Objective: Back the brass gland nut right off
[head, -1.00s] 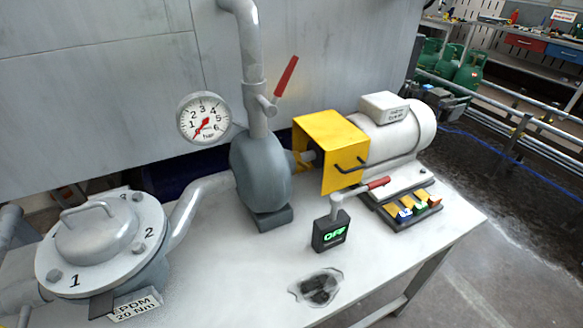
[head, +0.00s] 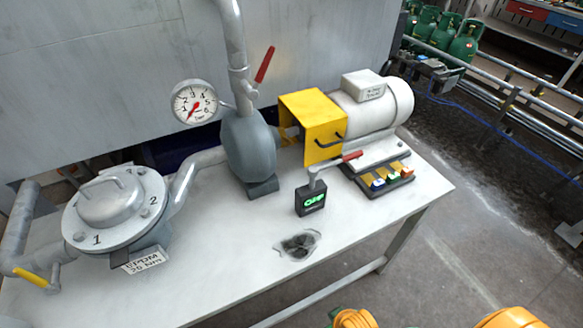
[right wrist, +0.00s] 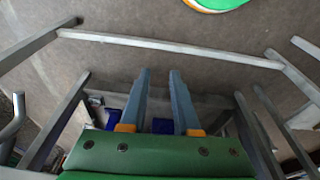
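The grey pump (head: 249,150) stands on the bench, joined by a shaft to the motor (head: 378,105). A yellow guard (head: 314,122) covers the gap between them. A small brass-coloured part (head: 288,134) shows between pump and guard; it is too small to tell whether it is the gland nut. The switch box (head: 311,199) reads OFF. My right gripper (right wrist: 159,72) shows in the right wrist view, its two blue-grey fingers apart, with nothing between them. My left gripper is in neither view.
A round flanged lid (head: 113,206) with an EPDM 20 Nm label is at left. A gauge (head: 194,103) and red-handled valve (head: 264,65) stand above the pump. Coloured pieces lie on a tray (head: 374,188).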

